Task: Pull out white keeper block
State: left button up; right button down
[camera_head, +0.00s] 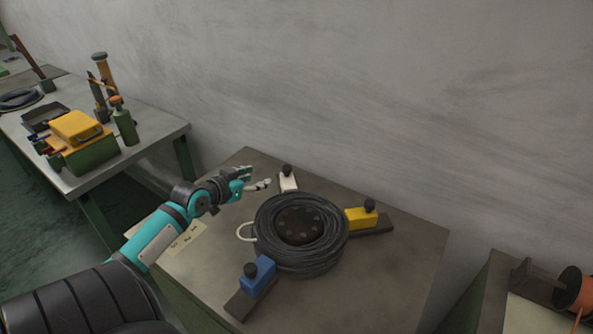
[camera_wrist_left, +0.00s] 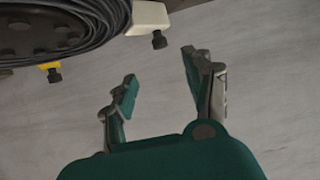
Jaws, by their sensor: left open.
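The white keeper block (camera_head: 288,183) with a black knob on top stands at the far side of the black wire coil (camera_head: 262,235) on the table. In the left wrist view the white block (camera_wrist_left: 150,17) is at the top, its dark knob (camera_wrist_left: 159,40) pointing toward the gripper. My left gripper (camera_head: 256,180) is open and empty, just left of the white block and apart from it. Its two fingers (camera_wrist_left: 158,75) are spread in the wrist view, with the block beyond the tips. My right gripper is not in view.
A yellow block (camera_head: 360,217) sits right of the coil and a blue block (camera_head: 258,272) in front of it, both with black knobs. A wall (camera_head: 400,90) stands behind the table (camera_head: 390,290). A side table (camera_head: 160,135) with tools is at left, an orange spool (camera_head: 570,288) at right.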

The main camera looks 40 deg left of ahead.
pick_arm(q)
jog(key=p, duration=0.1)
send_near(285, 168)
jog(key=w, duration=0.3)
jog(key=x, duration=0.3)
jog(key=f+x, duration=0.1)
jog(key=x, duration=0.3)
jog(key=shift+s+a+b, duration=0.1)
jog(key=shift+s+b, duration=0.1)
jog(key=shift+b, duration=0.15)
jog(key=shift+w+f, duration=0.2)
jog(key=shift+w, duration=0.35)
jog(key=shift+c, duration=0.5)
jog(key=c, duration=0.9)
grip_shut()
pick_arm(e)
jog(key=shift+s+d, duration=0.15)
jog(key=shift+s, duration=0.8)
